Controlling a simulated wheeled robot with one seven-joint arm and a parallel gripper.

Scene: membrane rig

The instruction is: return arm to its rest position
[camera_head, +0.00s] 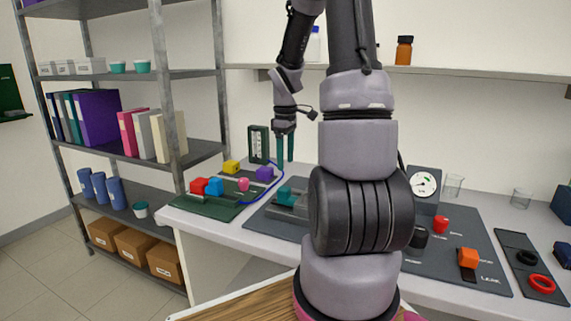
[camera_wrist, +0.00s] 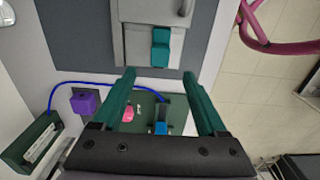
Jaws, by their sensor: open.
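My gripper (camera_head: 285,158) hangs with its two green fingers pointing down, over the left part of the bench, in the head view. In the wrist view my gripper (camera_wrist: 158,76) has its fingers spread wide with nothing held between them. Past the fingertips in the wrist view is a grey fixture (camera_wrist: 135,45) with a teal block (camera_wrist: 160,47) on it. In the head view the teal block (camera_head: 285,195) is below my gripper. My upright arm hides the middle of the bench.
A green board (camera_head: 215,209) holds red and blue blocks and a pink part. A blue tube (camera_head: 278,173) curves beside a purple block (camera_head: 264,174). A dial gauge (camera_head: 423,184), an orange block (camera_head: 468,257) and a red ring (camera_head: 542,283) are right. A metal shelf (camera_head: 165,95) stands left.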

